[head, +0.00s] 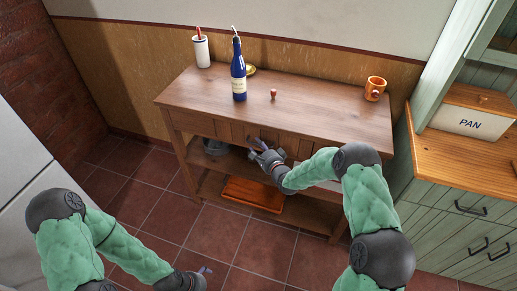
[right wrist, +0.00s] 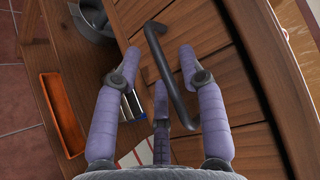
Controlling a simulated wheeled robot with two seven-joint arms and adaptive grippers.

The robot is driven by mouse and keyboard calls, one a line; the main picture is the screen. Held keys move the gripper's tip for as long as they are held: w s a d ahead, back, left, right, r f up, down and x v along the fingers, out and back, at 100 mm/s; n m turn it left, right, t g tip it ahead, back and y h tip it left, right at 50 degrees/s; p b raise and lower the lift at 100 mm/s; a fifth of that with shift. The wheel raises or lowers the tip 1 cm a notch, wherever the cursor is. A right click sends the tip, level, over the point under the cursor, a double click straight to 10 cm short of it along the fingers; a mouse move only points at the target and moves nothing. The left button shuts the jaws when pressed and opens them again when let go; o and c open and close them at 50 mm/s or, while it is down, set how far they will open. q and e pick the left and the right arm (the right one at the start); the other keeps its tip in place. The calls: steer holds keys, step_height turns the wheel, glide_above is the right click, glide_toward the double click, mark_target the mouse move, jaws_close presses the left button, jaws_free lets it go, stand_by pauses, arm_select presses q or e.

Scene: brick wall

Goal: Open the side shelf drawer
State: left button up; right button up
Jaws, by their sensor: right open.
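The wooden side shelf (head: 310,110) stands against the wall, with a plank drawer front (head: 232,131) under its top. The drawer looks closed. In the right wrist view a dark bar handle (right wrist: 181,92) crosses the drawer front (right wrist: 228,75). My right gripper (head: 260,150) is at the drawer front. In the right wrist view its open purple-grey fingers (right wrist: 160,53) lie on either side of the handle, with no clear grip on it. In the head view the gripper hides the handle. My left gripper (head: 204,271) is low over the floor, mostly hidden behind its own wrist.
On the shelf top stand a blue bottle (head: 239,84), a white holder (head: 201,52), a small reddish-brown item (head: 274,94) and an orange mug (head: 375,89). Below are an orange tray (head: 253,193) and a grey pot (head: 215,147). A green cabinet (head: 455,215) closes the right side.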

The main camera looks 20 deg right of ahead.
steer(key=shift+w, duration=0.15)
jaws_close()
steer(key=shift+a, duration=0.1)
arm_select(q)
steer(key=shift+s+a+r+p, duration=0.35)
steer(key=shift+s+r+p, duration=0.1)
steer(key=shift+r+p, duration=0.2)
steer(key=shift+s+a+r+p, duration=0.3)
steer(key=shift+s+r+p, duration=0.2)
steer(key=shift+p, duration=0.1)
arm_select(e)
steer(key=s+a, duration=0.6)
steer(key=s, duration=0.3)
steer(key=s+a, duration=0.6)
steer(key=s, duration=0.3)
jaws_free()
steer(key=shift+s, duration=0.15)
